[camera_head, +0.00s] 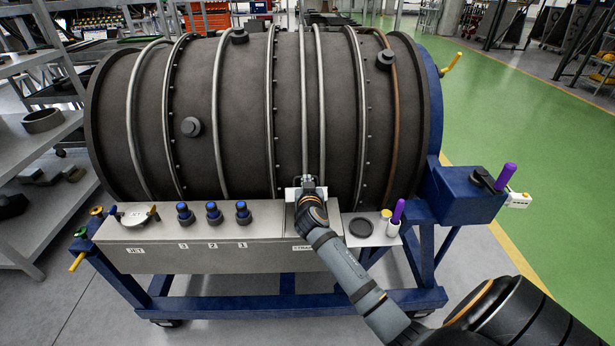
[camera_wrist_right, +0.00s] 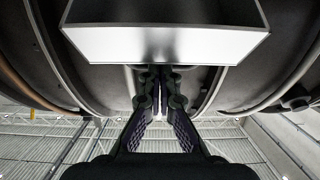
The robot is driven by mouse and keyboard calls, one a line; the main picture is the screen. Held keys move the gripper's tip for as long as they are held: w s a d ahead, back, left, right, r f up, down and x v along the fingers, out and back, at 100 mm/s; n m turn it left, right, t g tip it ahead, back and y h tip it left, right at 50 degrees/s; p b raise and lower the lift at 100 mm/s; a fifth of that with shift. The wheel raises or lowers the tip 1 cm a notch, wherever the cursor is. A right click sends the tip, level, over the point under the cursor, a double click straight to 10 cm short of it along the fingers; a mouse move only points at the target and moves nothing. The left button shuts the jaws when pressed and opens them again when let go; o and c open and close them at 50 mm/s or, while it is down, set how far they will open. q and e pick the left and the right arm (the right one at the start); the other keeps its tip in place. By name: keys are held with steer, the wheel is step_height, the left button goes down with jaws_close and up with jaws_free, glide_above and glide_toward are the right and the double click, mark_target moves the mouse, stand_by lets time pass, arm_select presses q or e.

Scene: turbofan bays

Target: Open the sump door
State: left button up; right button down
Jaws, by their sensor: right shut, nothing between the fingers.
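My right gripper (camera_head: 308,183) is at the back edge of the metal bench (camera_head: 190,256), in front of the dark ribbed casing (camera_head: 248,110). Its arm hides part of the bench there. In the right wrist view, the fingers (camera_wrist_right: 160,80) are shut and empty, with their tips near the dark casing. A pale metal panel (camera_wrist_right: 165,45) with folded edges spans the top of that view, close to the fingertips. It may be the sump door; I cannot tell whether the fingers touch it. A partly hidden label (camera_head: 303,248) is on the bench front below my wrist. My left gripper is out of view.
Blue numbered knobs (camera_head: 213,212) stand on the bench, left of my arm. A dark round disc (camera_head: 360,228) and a purple-topped white holder (camera_head: 396,218) are to its right. A blue frame (camera_head: 300,298) carries the bench. The green floor (camera_head: 520,120) at right is open.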

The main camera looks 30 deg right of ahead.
mark_target(306, 160)
steer(key=w+d+r+g+p, duration=0.1)
steer(key=w+d+r+g+y+p, duration=0.1)
steer(key=w+p, duration=0.1)
steer(key=shift+p, duration=0.3)
steer(key=x, duration=0.2)
steer(key=shift+w+d+b, duration=0.1)
steer(key=shift+w+b, duration=0.25)
steer(key=shift+b, duration=0.05)
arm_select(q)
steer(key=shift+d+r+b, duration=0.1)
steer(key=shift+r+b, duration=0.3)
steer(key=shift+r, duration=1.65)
arm_select(e)
steer(key=shift+w+d+r, duration=0.1)
steer(key=shift+w+d, duration=0.35)
steer(key=shift+w, duration=0.3)
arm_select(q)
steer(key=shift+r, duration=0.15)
arm_select(e)
steer(key=shift+r, duration=0.15)
